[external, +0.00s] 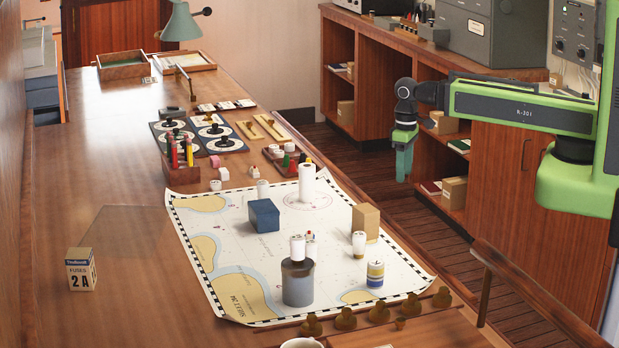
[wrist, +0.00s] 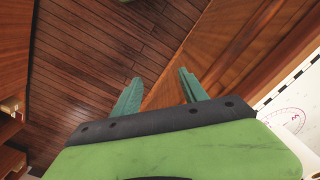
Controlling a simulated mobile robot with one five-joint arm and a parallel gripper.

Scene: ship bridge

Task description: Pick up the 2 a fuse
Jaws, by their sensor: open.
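A small box printed "FUSES 2 A" (external: 81,270) stands at the left on the wooden desk in the external view. White cylinders, perhaps fuses, stand on the chart: a tall one (external: 306,184), a short one (external: 359,244) and one banded yellow and blue (external: 375,274). Another white cylinder (external: 298,248) stands on a dark grey cylinder (external: 298,283). I cannot read any rating on them. My gripper (external: 404,165) hangs right of the desk, over the floor, apart from all of these. In the wrist view my gripper (wrist: 157,83) is open, with nothing between its fingers.
The chart (external: 240,235) covers the desk's right part and carries a blue block (external: 264,215) and a tan box (external: 366,222). A holder with red and yellow pens (external: 181,165) stands behind. A rail (external: 530,290) runs at front right. The desk's left side is largely clear.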

